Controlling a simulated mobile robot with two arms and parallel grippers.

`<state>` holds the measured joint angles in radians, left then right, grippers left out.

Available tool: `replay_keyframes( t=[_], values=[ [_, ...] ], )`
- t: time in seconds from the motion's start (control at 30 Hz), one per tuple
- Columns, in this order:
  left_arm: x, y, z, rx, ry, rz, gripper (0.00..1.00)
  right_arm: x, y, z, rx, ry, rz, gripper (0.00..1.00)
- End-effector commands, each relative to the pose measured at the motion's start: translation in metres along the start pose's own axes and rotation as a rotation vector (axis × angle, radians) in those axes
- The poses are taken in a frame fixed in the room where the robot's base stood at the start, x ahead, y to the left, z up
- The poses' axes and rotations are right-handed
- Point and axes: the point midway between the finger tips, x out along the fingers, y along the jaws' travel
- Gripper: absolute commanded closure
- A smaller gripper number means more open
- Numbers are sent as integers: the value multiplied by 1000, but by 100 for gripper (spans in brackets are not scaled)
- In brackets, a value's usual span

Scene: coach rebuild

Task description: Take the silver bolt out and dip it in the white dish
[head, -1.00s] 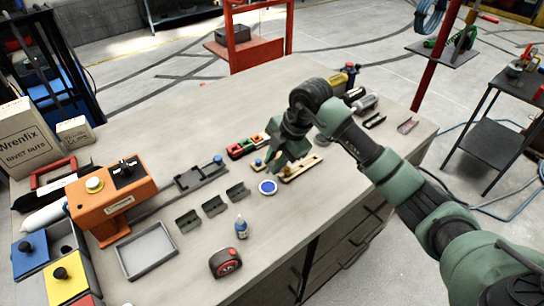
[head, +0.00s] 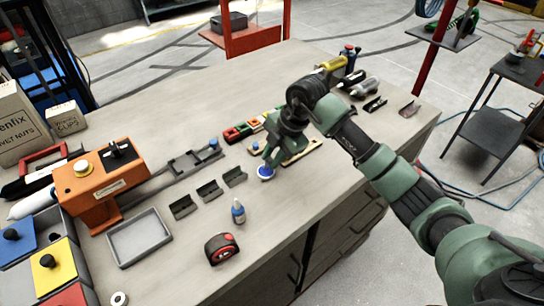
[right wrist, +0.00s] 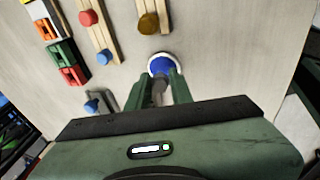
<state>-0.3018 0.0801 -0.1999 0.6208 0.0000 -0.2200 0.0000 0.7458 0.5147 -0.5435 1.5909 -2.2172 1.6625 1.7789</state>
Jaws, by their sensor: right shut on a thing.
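My right gripper (head: 271,160) is shut on the silver bolt (right wrist: 159,91), which shows as a grey shaft between the green fingertips (right wrist: 158,97) in the right wrist view. The white dish (head: 260,177) with a blue inside is right at the fingertips. In the right wrist view the dish (right wrist: 151,60) lies just beyond the fingers, and the bolt's far end overlaps its blue inside. I cannot tell whether the bolt touches the blue. The gripper partly covers the dish. My left gripper is not in view.
A wooden holder (head: 303,158) lies right of the dish; wooden strips with a red knob (right wrist: 88,17) and a brown knob (right wrist: 148,22) show near it. Small dark trays (head: 208,191), a blue-capped bottle (head: 238,212) and a tape measure (head: 221,248) stand left and in front.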

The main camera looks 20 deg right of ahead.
Motion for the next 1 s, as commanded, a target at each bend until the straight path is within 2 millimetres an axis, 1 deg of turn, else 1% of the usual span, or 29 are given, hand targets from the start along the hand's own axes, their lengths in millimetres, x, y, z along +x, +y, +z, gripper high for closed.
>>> replay_keyframes(
  t=[0.33, 1.0],
  values=[
    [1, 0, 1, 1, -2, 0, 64, 1, 0, 0, 0, 0, 0, 100],
    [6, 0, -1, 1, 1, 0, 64, 8, -3, 2, 0, 0, -1, 100]
  ],
)
